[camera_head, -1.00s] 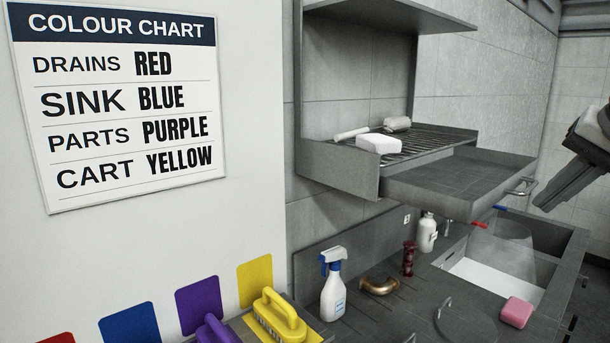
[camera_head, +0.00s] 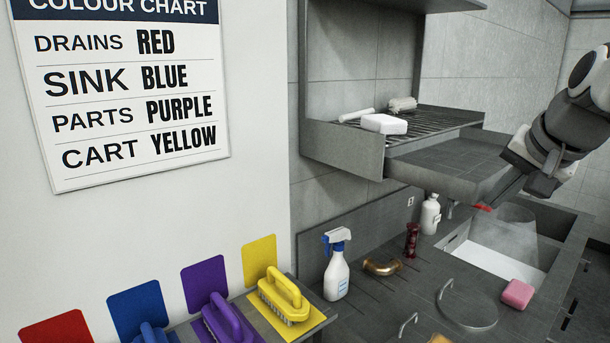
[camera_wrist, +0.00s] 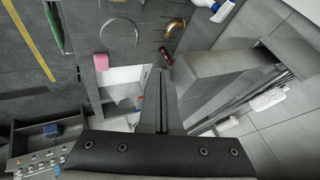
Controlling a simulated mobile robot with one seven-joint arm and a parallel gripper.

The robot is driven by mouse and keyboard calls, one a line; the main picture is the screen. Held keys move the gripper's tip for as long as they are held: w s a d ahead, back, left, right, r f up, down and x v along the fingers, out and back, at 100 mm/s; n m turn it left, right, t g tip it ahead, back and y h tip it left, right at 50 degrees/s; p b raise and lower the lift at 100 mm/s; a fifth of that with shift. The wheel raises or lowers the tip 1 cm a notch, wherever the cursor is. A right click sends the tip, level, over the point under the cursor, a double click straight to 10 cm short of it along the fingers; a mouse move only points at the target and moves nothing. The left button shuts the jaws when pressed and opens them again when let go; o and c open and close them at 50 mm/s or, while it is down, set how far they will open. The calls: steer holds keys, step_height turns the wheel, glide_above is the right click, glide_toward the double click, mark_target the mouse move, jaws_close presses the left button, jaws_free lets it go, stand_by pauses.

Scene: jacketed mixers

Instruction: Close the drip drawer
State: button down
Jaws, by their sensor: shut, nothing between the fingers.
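The drip drawer (camera_head: 440,166) is a grey shallow tray under the wire rack (camera_head: 440,124), and it is pulled out. In the wrist view the drawer (camera_wrist: 215,72) is the large grey slab right of the fingers. My gripper (camera_head: 498,192) is at the drawer's front right end, with its fingers shut and empty. In the wrist view the shut fingers (camera_wrist: 163,78) lie beside the drawer's edge. I cannot tell whether they touch it. The drawer's front handle is hidden behind my gripper in the head view.
Below is a counter with a sink (camera_head: 490,255), a pink sponge (camera_head: 517,294), a spray bottle (camera_head: 337,272), a white bottle (camera_head: 430,215) and a brass elbow (camera_head: 382,267). A white block (camera_head: 384,124) lies on the rack. Coloured brushes (camera_head: 284,296) stand at lower left.

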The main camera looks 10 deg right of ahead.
mark_target(424, 172)
steer(key=shift+w, duration=0.1)
steer(key=w+a, duration=0.2)
steer(key=w, duration=0.1)
steer(key=w+a+p, duration=0.1)
steer(key=w+a, duration=0.2)
steer(key=w, duration=0.1)
steer(key=w+a+p, duration=0.1)
steer(key=w+a, duration=0.1)
steer(key=w, duration=0.2)
steer(key=shift+w+a, duration=0.1)
steer(key=shift+a, duration=0.2)
steer(key=shift+d, duration=0.1)
